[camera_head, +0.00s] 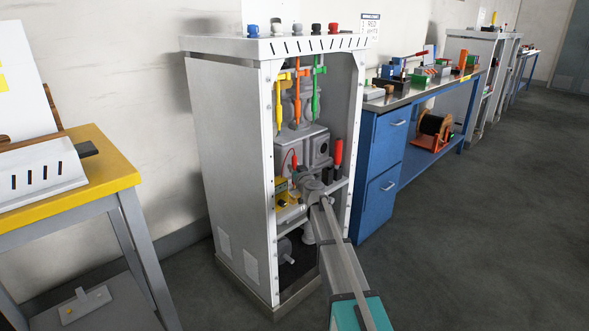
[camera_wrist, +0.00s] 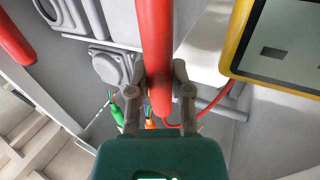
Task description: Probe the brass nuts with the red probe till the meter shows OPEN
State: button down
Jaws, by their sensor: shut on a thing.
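My gripper (camera_wrist: 159,78) is shut on the red probe (camera_wrist: 155,35), a red rod between its two fingers. A thin red lead curves from near the probe's lower end. In the head view my gripper (camera_head: 302,176) reaches into the open grey cabinet, and the probe (camera_head: 294,159) stands upright above it. The yellow-framed meter (camera_wrist: 262,52) is at the upper right of the wrist view; its reading cannot be made out. The meter (camera_head: 284,190) also shows left of my gripper in the head view. I cannot make out the brass nuts or the probe's tip.
The cabinet (camera_head: 235,130) has side walls close around my arm. Yellow, orange and green (camera_head: 317,90) tools hang above. A red handle (camera_head: 338,152) stands right of the probe. Green (camera_wrist: 117,114) and orange wire ends show below the fingers. A blue bench (camera_head: 377,180) stands right.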

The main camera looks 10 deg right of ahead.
jog(key=shift+f+b, duration=1.35)
jog(key=shift+f, duration=0.35)
jog(key=shift+f+b, duration=0.25)
jog(key=shift+b, duration=0.05)
dwell(1.0)
jog(key=shift+d+r, duration=0.1)
dwell(0.4)
jog(key=shift+r+p, duration=2.4)
jog(key=shift+p, duration=0.1)
jog(key=shift+s, duration=0.15)
